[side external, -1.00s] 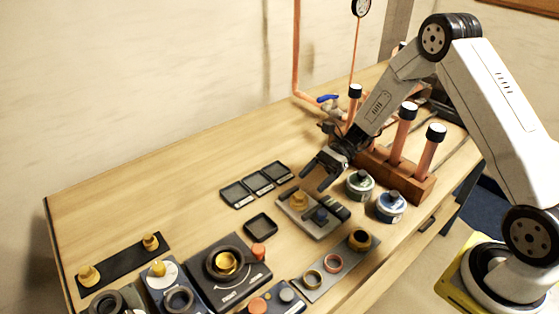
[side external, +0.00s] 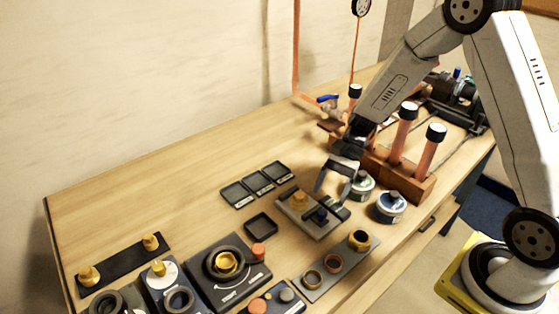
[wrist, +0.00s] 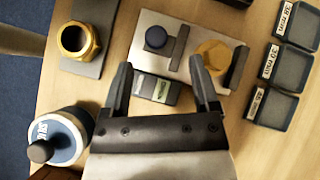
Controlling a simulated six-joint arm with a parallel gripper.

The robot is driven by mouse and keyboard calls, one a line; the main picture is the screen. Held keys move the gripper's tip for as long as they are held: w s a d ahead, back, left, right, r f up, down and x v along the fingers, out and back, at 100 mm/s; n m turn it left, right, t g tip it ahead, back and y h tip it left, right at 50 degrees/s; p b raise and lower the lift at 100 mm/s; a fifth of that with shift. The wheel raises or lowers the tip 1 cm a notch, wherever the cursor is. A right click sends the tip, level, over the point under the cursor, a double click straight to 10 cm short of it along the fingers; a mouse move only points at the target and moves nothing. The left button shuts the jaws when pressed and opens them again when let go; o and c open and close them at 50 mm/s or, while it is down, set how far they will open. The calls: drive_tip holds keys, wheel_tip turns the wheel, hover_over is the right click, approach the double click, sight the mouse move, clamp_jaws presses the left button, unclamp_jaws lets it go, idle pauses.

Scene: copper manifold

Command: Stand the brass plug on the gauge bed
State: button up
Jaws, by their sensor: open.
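A brass plug (side external: 298,200) with a hex head is on a silver plate with dark blocks, which looks like the gauge bed (side external: 325,232). In the wrist view the brass plug (wrist: 213,55) is at the right end of the plate (wrist: 150,20), beside a dark block, its near edge close behind my right fingertip. I cannot tell whether it stands upright. A dark blue knob (wrist: 156,38) is on the same plate. My gripper (side external: 334,192) is open and empty, above the plate's right end; the wrist view shows it (wrist: 160,68) with a dark labelled box (wrist: 158,90) between the fingers.
Lidded tins (side external: 390,206) and a wooden block with copper pipes (side external: 405,183) stand at right. Labelled trays (side external: 237,195) lie left of the plate. A grey strip with rings (side external: 333,264) and a dark ring fixture (side external: 228,290) are in front. The back left table is clear.

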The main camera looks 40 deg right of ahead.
drive_tip(key=s+d+r+n+t+h, duration=0.2)
drive_tip(key=s+r+n+t+h, duration=0.2)
drive_tip(key=s+n+h, duration=0.4)
drive_tip(key=r+n, duration=0.1)
drive_tip(key=n, duration=0.4)
drive_tip(key=shift+d+t+h, duration=0.15)
drive_tip(key=shift+t+h, duration=0.15)
drive_tip(key=shift+t, duration=0.1)
